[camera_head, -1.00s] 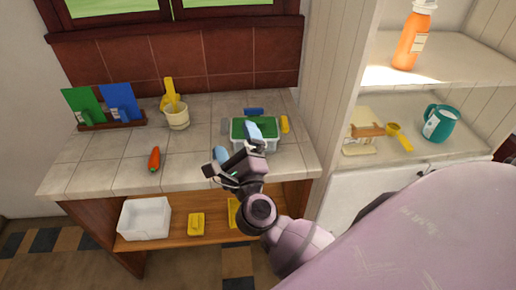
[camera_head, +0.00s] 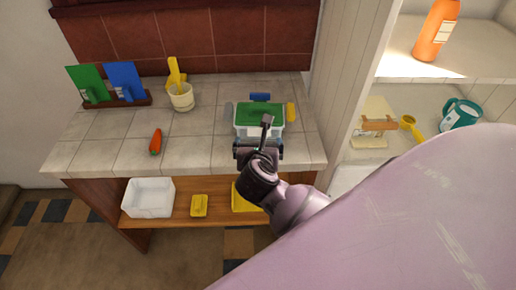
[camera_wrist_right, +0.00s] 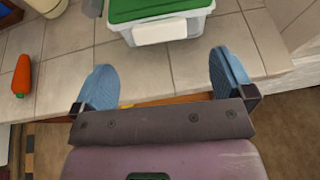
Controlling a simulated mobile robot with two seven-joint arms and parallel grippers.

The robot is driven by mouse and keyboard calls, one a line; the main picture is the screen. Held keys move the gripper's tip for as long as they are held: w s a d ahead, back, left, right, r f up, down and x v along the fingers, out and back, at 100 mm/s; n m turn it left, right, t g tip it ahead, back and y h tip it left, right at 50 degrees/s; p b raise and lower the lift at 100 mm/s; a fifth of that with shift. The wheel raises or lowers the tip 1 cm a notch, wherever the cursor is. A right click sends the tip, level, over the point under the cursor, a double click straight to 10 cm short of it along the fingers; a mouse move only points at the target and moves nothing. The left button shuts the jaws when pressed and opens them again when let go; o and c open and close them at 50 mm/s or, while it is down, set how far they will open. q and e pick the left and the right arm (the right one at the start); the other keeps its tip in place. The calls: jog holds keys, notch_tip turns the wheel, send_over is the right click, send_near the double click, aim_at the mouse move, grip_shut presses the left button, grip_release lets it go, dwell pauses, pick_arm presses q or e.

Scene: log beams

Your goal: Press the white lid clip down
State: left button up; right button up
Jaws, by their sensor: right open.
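A clear container (camera_head: 240,131) with a green lid (camera_head: 252,113) stands near the counter's front edge. A blue clip (camera_head: 260,97) sticks out at its back, a yellow one (camera_head: 291,112) at its right and a grey one (camera_head: 228,113) at its left. The white lid clip (camera_wrist_right: 160,32) shows at the lid's near edge in the right wrist view. My left gripper is not in view.
A white bin (camera_head: 149,198) and yellow things lie on the lower shelf. A panel (camera_head: 345,80) rises at the right.

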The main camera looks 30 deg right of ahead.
aim_at(259, 134)
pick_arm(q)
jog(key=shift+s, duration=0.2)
pick_arm(e)
jog(key=x, duration=0.7)
jog(key=shift+w+d, duration=0.1)
jog(key=shift+w, duration=0.15)
